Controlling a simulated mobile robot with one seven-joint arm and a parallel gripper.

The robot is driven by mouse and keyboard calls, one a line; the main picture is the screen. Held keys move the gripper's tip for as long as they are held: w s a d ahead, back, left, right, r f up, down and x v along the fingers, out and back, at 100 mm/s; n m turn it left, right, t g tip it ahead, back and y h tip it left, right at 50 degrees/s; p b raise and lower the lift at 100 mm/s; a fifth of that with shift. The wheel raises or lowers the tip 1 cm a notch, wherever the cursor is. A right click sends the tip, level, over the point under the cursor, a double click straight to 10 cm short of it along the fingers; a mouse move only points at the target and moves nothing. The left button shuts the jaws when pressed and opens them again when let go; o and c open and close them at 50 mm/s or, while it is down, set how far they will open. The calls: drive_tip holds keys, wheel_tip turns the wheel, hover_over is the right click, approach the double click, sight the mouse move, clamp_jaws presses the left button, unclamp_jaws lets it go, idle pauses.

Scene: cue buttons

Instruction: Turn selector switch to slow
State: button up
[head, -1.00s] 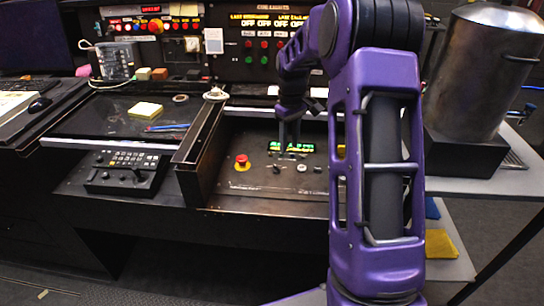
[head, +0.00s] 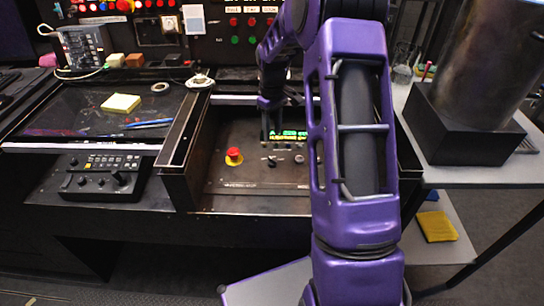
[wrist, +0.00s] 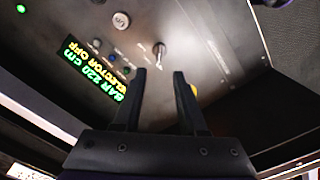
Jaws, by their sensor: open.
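The control panel (head: 245,182) is a dark plate in a recessed box. A small metal lever switch (head: 271,160), likely the selector, stands on it between a red mushroom button (head: 234,156) and a pale round knob (head: 299,158). In the wrist view the lever (wrist: 159,50) lies just beyond my fingertips, roughly in line with the gap between them. My gripper (wrist: 159,73) is open and empty, with no clear contact on the lever. A lit display (wrist: 95,70) reads "SELECTOR OFF" in its yellow line.
The raised side wall (head: 185,150) of the box stands left of the panel. A black keypad console (head: 100,178) is further left, and a metal canister (head: 490,60) stands at right. My arm covers the panel's right part.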

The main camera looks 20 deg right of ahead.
sight(272, 159)
wheel_tip(272, 159, down, 11)
drive_tip(key=shift+r+b, duration=0.1)
drive_tip(key=shift+b, duration=0.6)
clamp_jaws()
